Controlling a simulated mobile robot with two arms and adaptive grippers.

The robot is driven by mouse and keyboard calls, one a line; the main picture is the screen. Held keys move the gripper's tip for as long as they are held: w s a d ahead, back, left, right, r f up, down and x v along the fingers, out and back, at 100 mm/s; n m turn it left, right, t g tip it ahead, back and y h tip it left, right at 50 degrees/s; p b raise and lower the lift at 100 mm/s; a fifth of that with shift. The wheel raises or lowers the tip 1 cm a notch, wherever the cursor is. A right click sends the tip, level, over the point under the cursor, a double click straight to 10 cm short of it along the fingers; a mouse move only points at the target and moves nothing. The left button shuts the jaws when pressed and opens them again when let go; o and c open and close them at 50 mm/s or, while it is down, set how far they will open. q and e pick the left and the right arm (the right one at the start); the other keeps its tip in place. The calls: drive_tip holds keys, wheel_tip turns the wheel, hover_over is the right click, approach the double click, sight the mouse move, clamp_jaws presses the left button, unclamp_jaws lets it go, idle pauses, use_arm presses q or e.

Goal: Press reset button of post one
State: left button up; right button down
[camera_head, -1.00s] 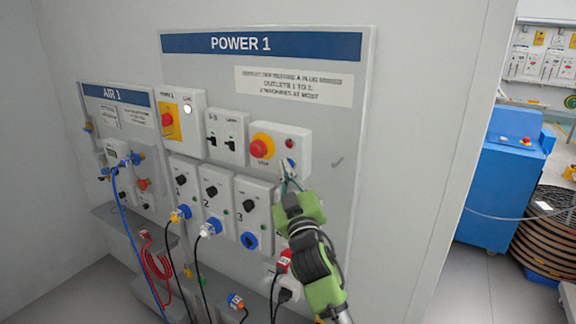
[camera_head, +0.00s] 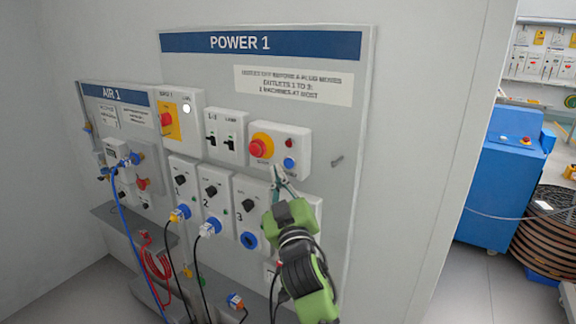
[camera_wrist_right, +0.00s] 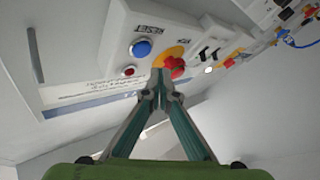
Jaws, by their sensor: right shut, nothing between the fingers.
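The POWER 1 panel (camera_head: 340,120) is on the wall. At its right, a white box (camera_head: 301,146) carries a red mushroom button on a yellow ring (camera_head: 260,147), a small red lamp (camera_head: 290,142) and a blue button (camera_head: 289,162). The blue button also shows in the right wrist view (camera_wrist_right: 141,49), left of the fingertips. My right gripper (camera_head: 277,170) is shut and empty, its tips just below the box; in the right wrist view its tips (camera_wrist_right: 161,74) overlap the area by the red mushroom button (camera_wrist_right: 174,66). My left gripper is not in view.
Outlets with black knobs (camera_head: 212,190) and plugged cables sit left of my right gripper. The AIR 1 panel (camera_head: 115,97) with blue and red hoses is further left. A blue cabinet (camera_head: 503,180) stands right.

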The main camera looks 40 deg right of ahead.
drive_tip(key=a, duration=0.1)
drive_tip(key=s+a, duration=0.1)
drive_tip(key=a, duration=0.1)
drive_tip(key=shift+s, duration=0.15)
idle(0.7)
